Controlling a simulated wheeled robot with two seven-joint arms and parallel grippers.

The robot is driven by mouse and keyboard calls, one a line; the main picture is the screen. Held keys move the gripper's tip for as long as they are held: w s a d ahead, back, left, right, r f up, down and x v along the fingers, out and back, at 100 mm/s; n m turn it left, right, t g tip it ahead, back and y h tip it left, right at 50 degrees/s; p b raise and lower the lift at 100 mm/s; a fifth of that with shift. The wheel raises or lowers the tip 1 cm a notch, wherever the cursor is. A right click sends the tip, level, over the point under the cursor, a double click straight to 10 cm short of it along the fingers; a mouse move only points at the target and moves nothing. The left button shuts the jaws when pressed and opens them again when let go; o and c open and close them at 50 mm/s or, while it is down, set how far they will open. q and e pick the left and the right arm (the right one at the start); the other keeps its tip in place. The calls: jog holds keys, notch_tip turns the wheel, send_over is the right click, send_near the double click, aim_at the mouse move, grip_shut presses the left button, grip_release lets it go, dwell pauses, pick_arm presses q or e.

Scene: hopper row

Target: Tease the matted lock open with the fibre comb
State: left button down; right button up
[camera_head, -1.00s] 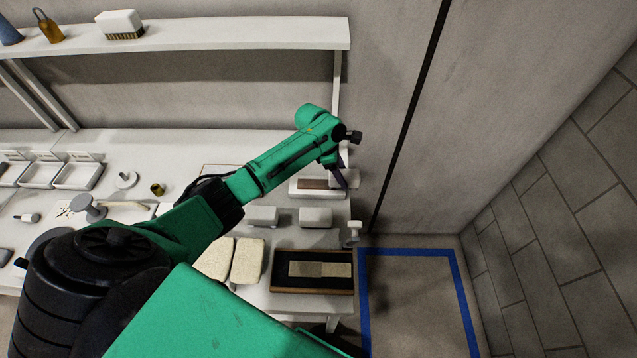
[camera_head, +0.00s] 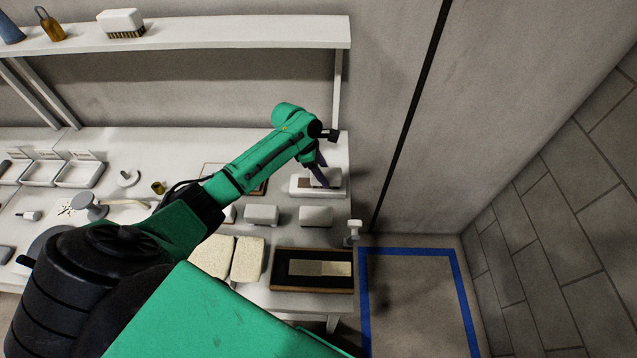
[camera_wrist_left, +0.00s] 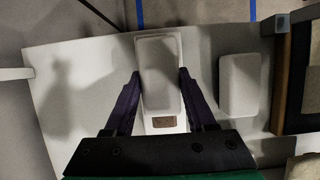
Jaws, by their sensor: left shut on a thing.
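My left gripper (camera_head: 322,165) has its purple fingers on either side of a pale grey block, seemingly the fibre comb (camera_wrist_left: 160,75); any teeth are hidden beneath it. In the wrist view the gripper (camera_wrist_left: 160,85) is shut on the block. The block is over a white stand (camera_head: 302,193) near the bench's right end. A brown patch, perhaps the matted lock (camera_wrist_left: 163,122), shows on the stand beyond one end of the block; the rest is covered. I cannot tell whether the block touches it. My right gripper is not in view.
Two white blocks (camera_head: 316,216) stand in front of the stand. A dark framed board with a pale strip (camera_head: 314,287) and cream pads (camera_head: 247,260) lie nearer. A white shelf (camera_head: 230,37) runs above. Blue tape (camera_head: 405,252) marks the floor right of the bench.

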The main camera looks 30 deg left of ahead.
pick_arm(q)
jog(key=shift+s+a, duration=0.4)
jog(key=shift+a, duration=0.45)
jog(key=shift+s+a, duration=0.4)
jog(key=shift+a, duration=0.4)
jog(key=shift+a, duration=0.1)
jog(key=shift+s+a, duration=0.3)
jog(key=shift+a, duration=0.35)
jog(key=shift+s+a, duration=0.35)
jog(key=shift+a, duration=0.25)
jog(key=shift+s+a, duration=0.3)
jog(key=shift+a, duration=0.35)
jog(key=shift+s+a, duration=0.45)
jog(key=shift+a, duration=0.4)
jog(key=shift+r, duration=1)
